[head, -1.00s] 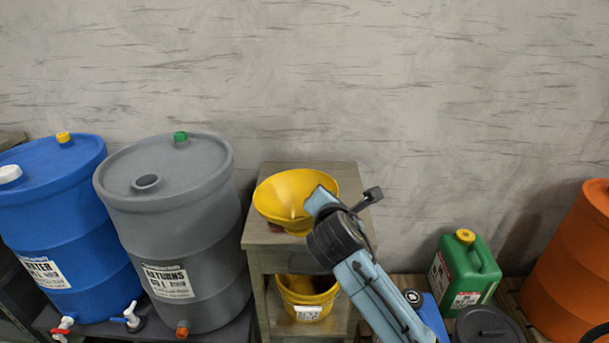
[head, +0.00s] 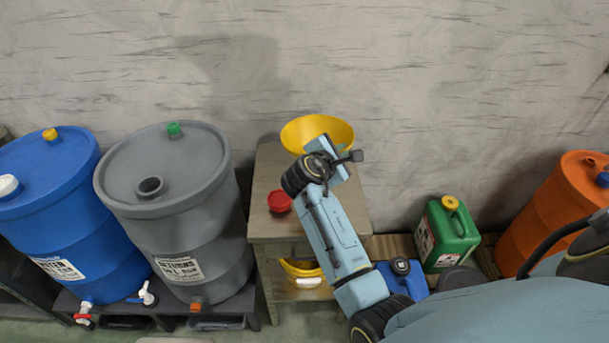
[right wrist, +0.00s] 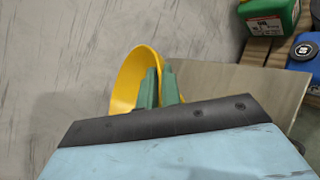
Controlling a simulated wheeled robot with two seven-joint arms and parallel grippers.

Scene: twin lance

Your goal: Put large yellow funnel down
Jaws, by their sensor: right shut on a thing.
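The large yellow funnel (head: 300,133) is in the head view, over the back right of the small wooden table (head: 265,226) and close to the wall. My right gripper (head: 328,153) is shut on the funnel's near right side. In the right wrist view the funnel (right wrist: 126,82) is tilted, with its side between the green fingers (right wrist: 160,88). It seems raised above the tabletop; its spout and underside are hidden by my gripper. My left gripper is not in view.
A red round thing (head: 279,201) sits on the table's left side. Grey (head: 165,210) and blue (head: 55,215) drums stand left; a blue can (head: 402,272), green jerrycan (head: 447,235) and orange drum (head: 540,205) stand right.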

